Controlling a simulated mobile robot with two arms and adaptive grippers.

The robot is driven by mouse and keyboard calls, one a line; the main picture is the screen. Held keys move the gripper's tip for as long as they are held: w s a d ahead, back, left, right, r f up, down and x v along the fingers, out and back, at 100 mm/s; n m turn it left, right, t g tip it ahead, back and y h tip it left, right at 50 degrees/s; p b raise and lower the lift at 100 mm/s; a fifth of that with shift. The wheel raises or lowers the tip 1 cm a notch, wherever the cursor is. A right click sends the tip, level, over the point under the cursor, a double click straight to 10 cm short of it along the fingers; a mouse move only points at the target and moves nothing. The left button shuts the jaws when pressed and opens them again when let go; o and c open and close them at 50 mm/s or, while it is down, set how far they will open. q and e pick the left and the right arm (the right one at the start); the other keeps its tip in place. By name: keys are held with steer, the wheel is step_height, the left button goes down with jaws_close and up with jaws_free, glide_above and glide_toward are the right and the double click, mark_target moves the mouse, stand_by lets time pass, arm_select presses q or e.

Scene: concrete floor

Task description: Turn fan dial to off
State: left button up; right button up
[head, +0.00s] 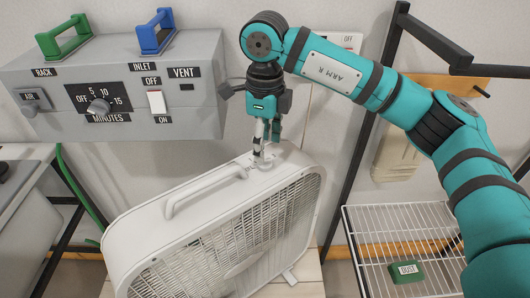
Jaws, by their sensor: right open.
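A white box fan (150,240) stands upright on a pale wooden surface, with a carry handle (205,190) along its top. The fan's dial is on the top near the right end and is mostly hidden behind my gripper's fingers. My right gripper (265,152) points down over that spot from above. Its fingertips are at or just above the dial; I cannot tell whether they touch it. The gripper is open, with its fingers close around the dial area. My left gripper is not in view.
A grey control box (150,75) with a dial, switches and green and blue handles is on the wall behind, at the left. A white wire rack (360,240) holding a green block (407,272) stands at the right. A black metal frame rises behind my right arm.

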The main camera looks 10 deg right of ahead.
step_height(320, 180, up, 8)
steer(key=shift+f, duration=0.1)
stand_by(0.4)
